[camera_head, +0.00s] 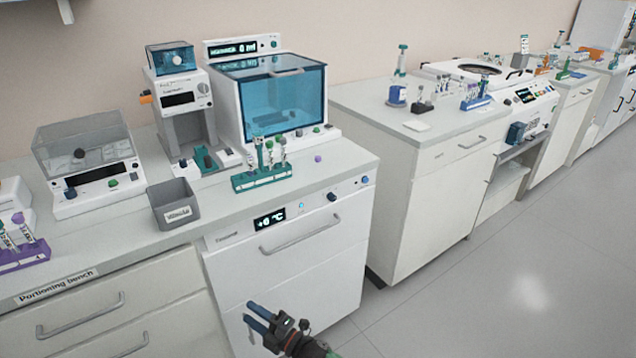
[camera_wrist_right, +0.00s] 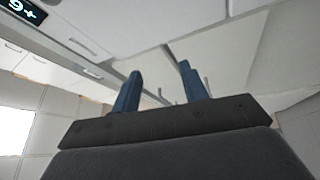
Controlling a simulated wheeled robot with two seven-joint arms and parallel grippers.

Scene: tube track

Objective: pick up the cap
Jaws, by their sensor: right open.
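A small purple cap (camera_head: 318,159) lies on the portioning bench top, right of the green tube rack (camera_head: 262,178). The rack holds several tubes, some with green caps. My right gripper (camera_head: 251,313) is low in front of the bench drawers, well below and apart from the cap. In the right wrist view, its two blue fingers (camera_wrist_right: 160,72) stand apart with nothing between them. The cap does not show in the wrist view. My left gripper is not in view.
A grey bin (camera_head: 174,204) stands left of the rack, and a blue-windowed machine (camera_head: 270,100) stands behind it. The bench front (camera_head: 300,245) has a drawer handle. A second bench (camera_head: 430,190) stands to the right across a gap. The floor at right is clear.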

